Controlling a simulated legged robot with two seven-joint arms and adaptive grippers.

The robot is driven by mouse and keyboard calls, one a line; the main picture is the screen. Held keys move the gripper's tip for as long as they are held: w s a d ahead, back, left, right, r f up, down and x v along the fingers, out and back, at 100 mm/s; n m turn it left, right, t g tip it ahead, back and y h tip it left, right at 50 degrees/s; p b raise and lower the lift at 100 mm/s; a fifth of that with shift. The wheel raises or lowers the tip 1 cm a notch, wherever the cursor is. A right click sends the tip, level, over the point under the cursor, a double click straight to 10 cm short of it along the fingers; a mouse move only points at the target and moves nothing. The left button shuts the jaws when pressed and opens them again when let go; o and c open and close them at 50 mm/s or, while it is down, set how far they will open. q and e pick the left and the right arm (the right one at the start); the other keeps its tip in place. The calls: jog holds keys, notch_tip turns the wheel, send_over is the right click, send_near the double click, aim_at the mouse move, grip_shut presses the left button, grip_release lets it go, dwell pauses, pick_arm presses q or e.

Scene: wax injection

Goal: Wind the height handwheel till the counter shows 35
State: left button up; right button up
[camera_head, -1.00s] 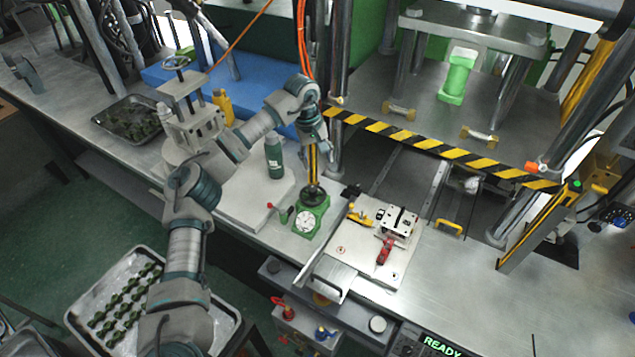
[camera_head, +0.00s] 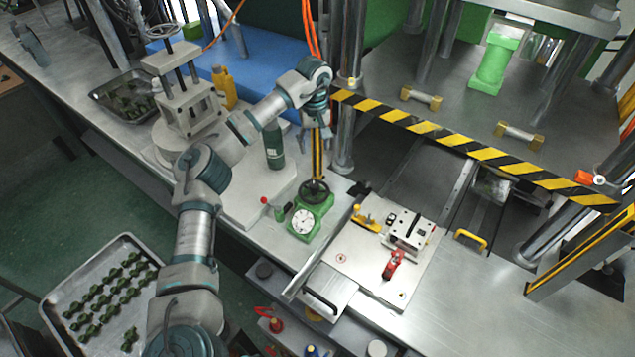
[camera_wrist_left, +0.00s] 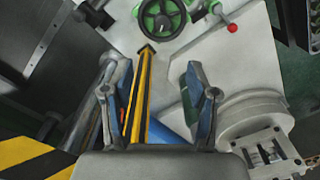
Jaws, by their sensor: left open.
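The dark round handwheel (camera_head: 314,191) sits on a green unit with a white dial face (camera_head: 302,221), on the bench at mid picture. The dial's reading is too small to make out. My left gripper (camera_head: 319,138) points down above and behind the handwheel. In the left wrist view, the open left gripper (camera_wrist_left: 150,80) has its fingers apart, and the spoked handwheel (camera_wrist_left: 163,17) lies beyond the fingertips, untouched. A yellow and black bar (camera_wrist_left: 140,95) shows between the fingers; I cannot tell whether they touch it. My right gripper is not in view.
A plate with a metal block and red clamp (camera_head: 393,264) lies to the right. A striped bar (camera_head: 440,134) crosses the press front. Bare bench (camera_head: 480,300) shows lower right.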

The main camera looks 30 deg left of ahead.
pick_arm(q)
send_over(314, 184)
notch_tip(314, 184, down, 6)
notch_tip(314, 184, down, 9)
jog(key=shift+d+f, duration=0.1)
jog(key=shift+f, duration=0.35)
jog(key=shift+a+f, duration=0.1)
jog(key=shift+a, duration=0.2)
jog(key=shift+d, duration=0.15)
grip_shut()
